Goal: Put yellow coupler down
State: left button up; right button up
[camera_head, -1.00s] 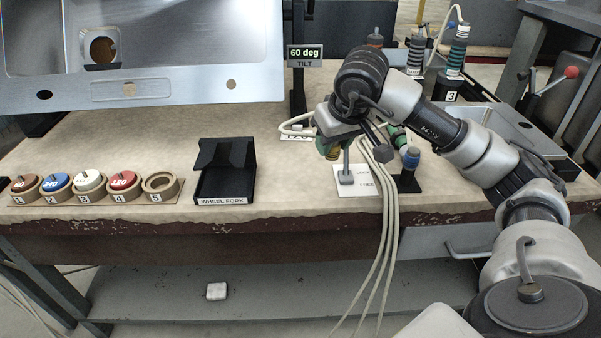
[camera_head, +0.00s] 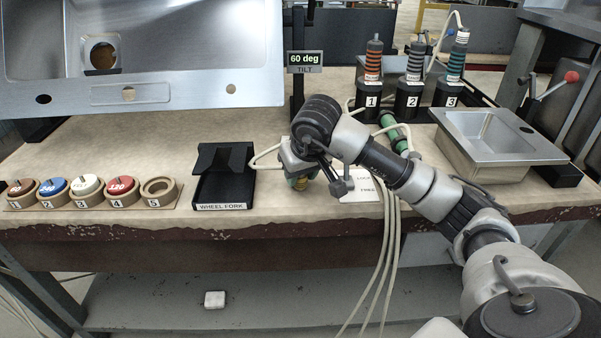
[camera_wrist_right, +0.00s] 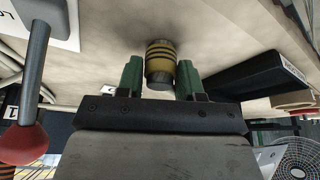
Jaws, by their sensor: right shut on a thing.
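The yellow coupler (camera_wrist_right: 160,62), a short cylinder with dark bands and grey ends, is held between the green fingers of my right gripper (camera_wrist_right: 160,80) in the right wrist view. In the head view, my right gripper (camera_head: 300,182) points down over the front of the bench, between the black wheel fork tray and a white card. Only a small yellow part of the coupler (camera_head: 300,184) shows there. I cannot tell whether it touches the bench top. My left gripper is not in view.
The wheel fork tray (camera_head: 224,190) stands just left of the gripper. The white card (camera_head: 362,189) lies to its right, partly behind my arm. Numbered round holders (camera_head: 158,190) line the left. Banded cylinders in black stands (camera_head: 408,101) and a metal basin (camera_head: 500,150) stand right.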

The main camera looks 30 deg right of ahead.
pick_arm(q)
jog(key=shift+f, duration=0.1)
pick_arm(e)
jog(key=shift+f, duration=0.1)
jog(key=o, duration=0.9)
jog(key=shift+c, duration=0.2)
jog(key=shift+r, duration=0.3)
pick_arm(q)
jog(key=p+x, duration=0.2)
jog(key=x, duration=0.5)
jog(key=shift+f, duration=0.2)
pick_arm(e)
jog(key=v, duration=1.1)
jog(key=shift+s+r, duration=0.15)
jog(key=shift+r, duration=0.15)
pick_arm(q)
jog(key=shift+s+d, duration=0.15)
